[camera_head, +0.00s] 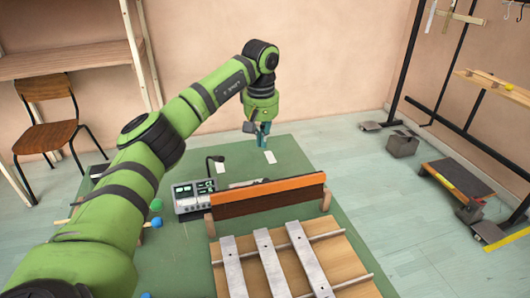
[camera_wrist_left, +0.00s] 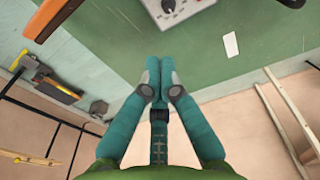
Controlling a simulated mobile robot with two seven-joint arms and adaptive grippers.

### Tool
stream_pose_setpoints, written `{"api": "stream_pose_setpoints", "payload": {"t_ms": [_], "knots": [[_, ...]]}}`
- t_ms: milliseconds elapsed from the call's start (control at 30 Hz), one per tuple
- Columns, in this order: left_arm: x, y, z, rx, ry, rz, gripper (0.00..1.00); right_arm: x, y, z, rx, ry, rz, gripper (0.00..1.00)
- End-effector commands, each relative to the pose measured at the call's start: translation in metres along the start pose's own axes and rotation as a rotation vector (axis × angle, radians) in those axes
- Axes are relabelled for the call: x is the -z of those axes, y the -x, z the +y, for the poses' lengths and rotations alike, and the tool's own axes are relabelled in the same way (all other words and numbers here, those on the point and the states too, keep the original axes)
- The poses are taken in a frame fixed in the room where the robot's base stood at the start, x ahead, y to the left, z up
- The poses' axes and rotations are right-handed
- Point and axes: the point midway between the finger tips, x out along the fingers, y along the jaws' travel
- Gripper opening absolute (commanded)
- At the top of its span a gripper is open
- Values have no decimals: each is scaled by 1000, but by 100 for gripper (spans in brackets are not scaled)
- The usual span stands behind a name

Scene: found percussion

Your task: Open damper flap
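The damper flap appears to be the long orange-topped, dark brown board (camera_head: 268,198) standing on edge behind the metal bars; I cannot tell its hinge. An end of a brown board (camera_wrist_left: 48,18) shows at the top left of the left wrist view. My left gripper (camera_head: 264,138) is beyond the board, above the far part of the green mat, apart from it and pointing down. In the left wrist view its teal fingers (camera_wrist_left: 160,68) are together with nothing seen between them. My right gripper is in neither view.
Several metal bars (camera_head: 274,264) lie on a wooden base in front of the board. A grey control box (camera_head: 192,196) with a thin bent stem stands left of it. The green mat (camera_head: 292,158) is mostly bare at the back.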

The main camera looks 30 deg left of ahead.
Motion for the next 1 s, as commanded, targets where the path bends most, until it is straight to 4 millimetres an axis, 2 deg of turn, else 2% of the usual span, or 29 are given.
{"api": "stream_pose_setpoints", "payload": {"t_ms": [133,267,633,1000], "knots": [[1,-4,-2,7,-4,4,0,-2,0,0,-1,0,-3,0],[1,-20,-2,9,-3,3,0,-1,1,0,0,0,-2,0],[1,-98,-3,8,-2,1,0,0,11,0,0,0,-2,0],[-32,-86,-2,5,-4,4,0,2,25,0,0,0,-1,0]]}}
